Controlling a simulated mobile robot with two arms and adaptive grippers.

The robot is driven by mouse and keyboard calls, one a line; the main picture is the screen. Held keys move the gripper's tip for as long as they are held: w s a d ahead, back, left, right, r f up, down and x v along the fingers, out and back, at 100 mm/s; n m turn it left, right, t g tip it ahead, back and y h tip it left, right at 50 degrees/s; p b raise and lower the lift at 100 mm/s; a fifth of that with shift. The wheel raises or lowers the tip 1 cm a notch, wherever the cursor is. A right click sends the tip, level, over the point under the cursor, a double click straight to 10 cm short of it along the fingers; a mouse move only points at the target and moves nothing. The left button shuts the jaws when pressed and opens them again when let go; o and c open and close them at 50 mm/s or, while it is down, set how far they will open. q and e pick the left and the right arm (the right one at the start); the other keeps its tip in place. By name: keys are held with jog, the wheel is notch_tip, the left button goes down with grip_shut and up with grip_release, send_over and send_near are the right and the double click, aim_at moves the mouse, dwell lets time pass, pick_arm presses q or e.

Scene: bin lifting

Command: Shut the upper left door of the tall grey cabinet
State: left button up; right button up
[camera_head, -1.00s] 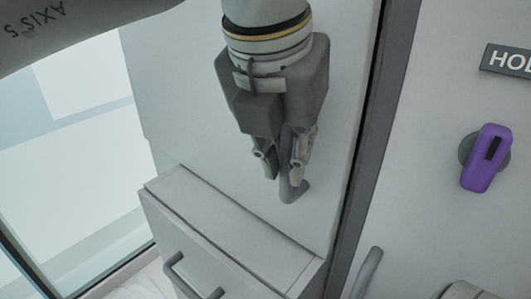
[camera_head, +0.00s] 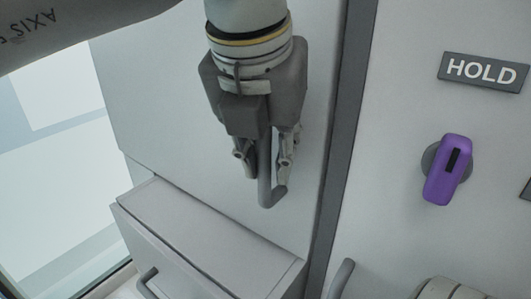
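The cabinet door (camera_head: 150,90) is a flat light grey panel in the left half of the head view. Its grey bar handle (camera_head: 270,190) bends at the lower end. My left gripper (camera_head: 266,160) points down over the handle. Its fingers are drawn in on both sides of the bar, so it looks shut on it. The upper part of the handle is hidden behind the gripper. I cannot tell how far the door stands from its frame.
A light grey box-like unit (camera_head: 205,235) with a bar handle juts out below the door. A dark vertical strip (camera_head: 345,120) separates the door from a panel with a HOLD sign (camera_head: 484,71) and a purple knob (camera_head: 447,170). Another handle (camera_head: 341,279) shows at the bottom.

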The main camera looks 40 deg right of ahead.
pick_arm(q)
jog(key=v, duration=1.2)
dwell(0.5)
